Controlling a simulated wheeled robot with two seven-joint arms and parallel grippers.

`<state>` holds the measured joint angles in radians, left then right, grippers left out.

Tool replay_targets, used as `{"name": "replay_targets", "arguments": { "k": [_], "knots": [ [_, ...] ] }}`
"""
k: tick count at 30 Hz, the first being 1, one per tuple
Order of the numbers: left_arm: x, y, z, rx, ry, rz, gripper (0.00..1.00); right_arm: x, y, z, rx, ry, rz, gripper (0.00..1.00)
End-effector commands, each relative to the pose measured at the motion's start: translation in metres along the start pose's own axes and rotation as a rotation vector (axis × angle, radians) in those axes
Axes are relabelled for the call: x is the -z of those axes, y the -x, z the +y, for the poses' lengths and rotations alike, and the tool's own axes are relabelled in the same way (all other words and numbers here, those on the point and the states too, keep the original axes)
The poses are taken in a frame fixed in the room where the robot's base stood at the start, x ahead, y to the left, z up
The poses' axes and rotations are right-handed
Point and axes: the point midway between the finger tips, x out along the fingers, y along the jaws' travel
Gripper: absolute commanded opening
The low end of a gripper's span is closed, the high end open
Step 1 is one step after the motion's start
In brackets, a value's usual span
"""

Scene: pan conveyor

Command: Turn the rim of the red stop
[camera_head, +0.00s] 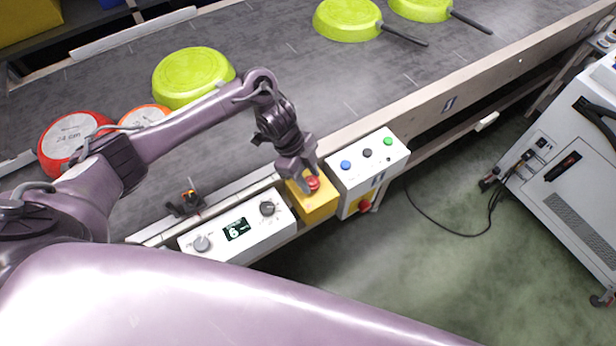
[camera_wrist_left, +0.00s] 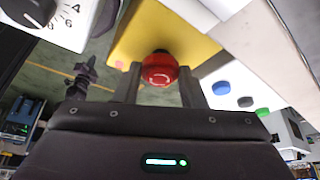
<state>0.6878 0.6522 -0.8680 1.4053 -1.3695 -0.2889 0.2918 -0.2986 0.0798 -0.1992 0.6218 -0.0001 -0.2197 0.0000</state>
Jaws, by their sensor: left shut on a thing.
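The red stop (camera_head: 312,183) is a round red button on a yellow box (camera_head: 318,208) at the conveyor's front edge. My left gripper (camera_head: 304,182) is at the stop, with its fingers on either side of the rim. In the left wrist view the red stop (camera_wrist_left: 160,68) sits between the two fingertips (camera_wrist_left: 158,84), and the yellow box (camera_wrist_left: 200,48) is behind it. The gripper is shut on the stop's rim. The fingers hide part of the stop in the head view. My right gripper is not in view.
A white dial box (camera_head: 218,243) adjoins the yellow box on the left, and a white box with blue, black and green buttons (camera_head: 395,172) on the right. Green pans (camera_head: 345,18) and red-rimmed discs (camera_head: 68,140) lie on the grey conveyor (camera_head: 290,80). A grey cabinet (camera_head: 575,140) stands right.

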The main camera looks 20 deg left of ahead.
Motion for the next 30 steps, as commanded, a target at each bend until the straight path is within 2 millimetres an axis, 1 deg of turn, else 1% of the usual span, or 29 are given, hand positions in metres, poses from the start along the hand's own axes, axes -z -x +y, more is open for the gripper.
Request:
{"name": "replay_targets", "arguments": {
  "k": [1, 5, 15, 21, 30],
  "knots": [
    [0.001, -0.001, -0.003, -0.011, -0.04, 0.001, 0.14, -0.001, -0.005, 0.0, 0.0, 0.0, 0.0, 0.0],
    [0.001, 0.0, -0.004, -0.056, -0.15, 0.001, 0.14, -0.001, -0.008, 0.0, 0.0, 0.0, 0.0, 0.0],
    [0.003, 0.002, -0.006, -0.163, -0.404, 0.0, 0.14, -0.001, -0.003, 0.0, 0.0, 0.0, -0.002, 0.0],
    [0.003, 0.001, -0.006, -0.206, -0.503, -0.001, 0.14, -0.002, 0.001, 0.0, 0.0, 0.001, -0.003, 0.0],
    [0.003, -0.001, -0.006, -0.235, -0.571, 0.001, 0.14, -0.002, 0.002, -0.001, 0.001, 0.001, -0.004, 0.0]
  ]
}}
